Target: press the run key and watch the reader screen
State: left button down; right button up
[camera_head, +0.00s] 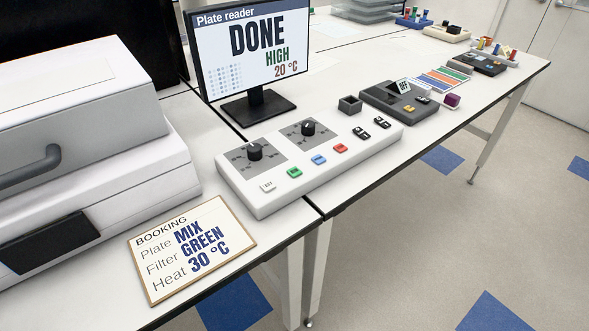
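The reader screen (254,45) stands behind the control panel and reads "Plate reader", "DONE", "HIGH", "20 °C", with a dotted plate picture. The white control panel (240,197) has two black dials (255,150) (308,128) on grey plates. Along its front edge are a white key (268,187), a green key (295,172), a blue key (319,160), a red key (340,148) and two black switches (361,133) (381,122). The key lettering is too small to tell which is the run key. Neither gripper is in view.
A booking card (192,248) reads "Plate MIX, Filter GREEN, Heat 30 °C". A large white machine (90,150) with a grey handle fills the left. A dark grey device (400,103) and a small dark box (350,104) stand beyond the panel. The floor at right is open.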

aim_at(293, 172)
jog(key=k, duration=1.25)
jog(key=z, duration=0.7)
jog(key=i, duration=1.2)
jog(key=u, duration=0.45)
